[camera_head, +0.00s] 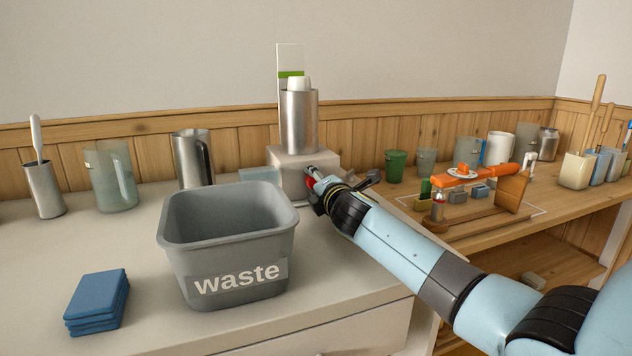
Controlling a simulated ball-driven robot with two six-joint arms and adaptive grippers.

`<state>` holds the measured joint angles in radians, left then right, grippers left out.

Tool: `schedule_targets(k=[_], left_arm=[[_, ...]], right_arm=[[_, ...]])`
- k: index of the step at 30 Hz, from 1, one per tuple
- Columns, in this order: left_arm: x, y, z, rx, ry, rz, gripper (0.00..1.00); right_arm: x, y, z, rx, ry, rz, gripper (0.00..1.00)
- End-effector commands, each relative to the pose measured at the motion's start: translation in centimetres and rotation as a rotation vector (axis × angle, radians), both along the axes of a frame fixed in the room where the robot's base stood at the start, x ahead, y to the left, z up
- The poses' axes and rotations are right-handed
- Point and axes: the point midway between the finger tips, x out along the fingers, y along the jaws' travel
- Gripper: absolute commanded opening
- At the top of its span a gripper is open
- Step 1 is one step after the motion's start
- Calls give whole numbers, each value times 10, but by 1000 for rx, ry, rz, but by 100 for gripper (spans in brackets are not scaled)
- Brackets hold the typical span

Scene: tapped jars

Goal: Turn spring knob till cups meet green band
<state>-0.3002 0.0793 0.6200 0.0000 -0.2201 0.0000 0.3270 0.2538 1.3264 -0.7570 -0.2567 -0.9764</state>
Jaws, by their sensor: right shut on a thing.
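The cup dispenser has a pale base block (290,158) and a steel tube (299,122) on the counter against the wall. White cups (299,83) show at the top of the tube. A white plate behind it carries a green band (291,74), and the cup top is just below or about level with the band. My right gripper (314,182) is at the front of the base, shut on the red knob (310,182), which is mostly hidden by the fingers. My left gripper is not in view.
A grey waste bin (228,240) stands close in front of the dispenser, left of my right arm. Blue folded cloths (97,301) lie front left. A steel jug (193,158) and a glass jug (110,176) stand left. A green cup (396,166) and an orange-armed balance (470,175) stand right.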

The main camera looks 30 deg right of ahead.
Motion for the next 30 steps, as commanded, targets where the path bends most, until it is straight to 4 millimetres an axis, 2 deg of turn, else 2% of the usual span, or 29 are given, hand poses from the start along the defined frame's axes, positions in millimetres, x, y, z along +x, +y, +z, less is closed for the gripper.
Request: schedule_targets(k=[10, 26, 27, 30], left_arm=[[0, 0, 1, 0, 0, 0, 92], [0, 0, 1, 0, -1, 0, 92], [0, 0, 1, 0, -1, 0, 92], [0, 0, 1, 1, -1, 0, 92]], right_arm=[[-1, -1, -2, 137, -29, -2, 7], [-1, -1, -3, 160, -33, -1, 7], [-1, -1, -3, 160, -33, -1, 42], [-1, -1, -3, 160, -33, -1, 55]])
